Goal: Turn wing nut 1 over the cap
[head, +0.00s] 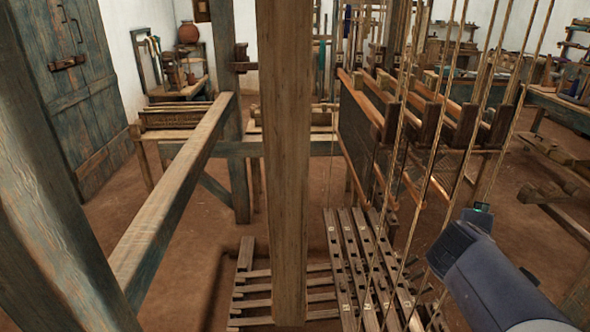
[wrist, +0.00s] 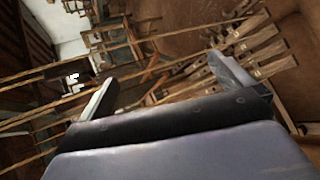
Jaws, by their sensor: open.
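I cannot make out wing nut 1 or its cap in either view. In the wrist view my gripper (wrist: 162,70) is open, with its two pale fingers wide apart and nothing between them. Taut cords cross the left of that view, and the wooden treadles (wrist: 255,50) with small pale marks lie beyond the right finger. In the head view my dark arm reaches in from the lower right, beside the cords. My fingers cannot be made out there.
A thick wooden post (head: 287,160) blocks the middle of the head view. A long loom beam (head: 180,195) runs at left. Hanging shafts (head: 430,110) and slanting cords stand left of my arm, above the treadles (head: 365,265). Bare floor (head: 520,225) shows at right.

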